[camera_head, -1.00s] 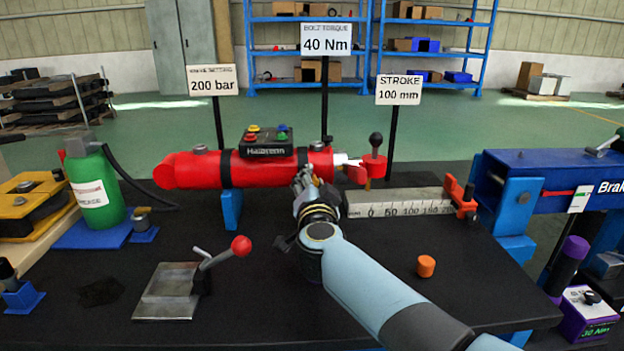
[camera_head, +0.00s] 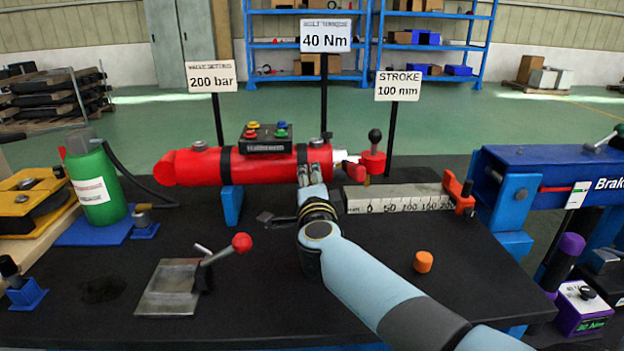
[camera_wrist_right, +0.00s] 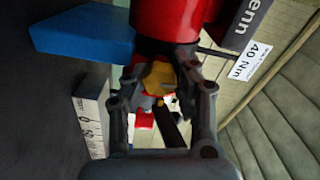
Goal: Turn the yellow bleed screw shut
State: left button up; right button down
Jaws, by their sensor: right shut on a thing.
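The yellow bleed screw (camera_wrist_right: 158,76) shows in the right wrist view, between the fingers of my right gripper, beneath the end of the red cylinder. My right gripper (camera_head: 311,172) is shut on the screw; its fingers also frame it in the right wrist view (camera_wrist_right: 160,88). In the head view the gripper hides the screw. The red cylinder (camera_head: 200,167) lies level across the stand, with a black box of coloured buttons (camera_head: 266,138) on top. How far the screw is turned, I cannot tell. My left gripper is not in view.
A ruler block (camera_head: 395,198) stands right of the gripper, below a red knob piece (camera_head: 373,160). A lever with a red ball (camera_head: 241,243) stands on a metal plate at front left. An orange cap (camera_head: 423,261) lies at front right. A green bottle (camera_head: 95,187) stands at left.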

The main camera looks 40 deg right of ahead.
jog(key=shift+f, duration=0.1)
dwell(0.3)
jog(key=c, duration=1)
grip_release()
jog(key=v, duration=1.2)
jog(key=shift+s, duration=0.1)
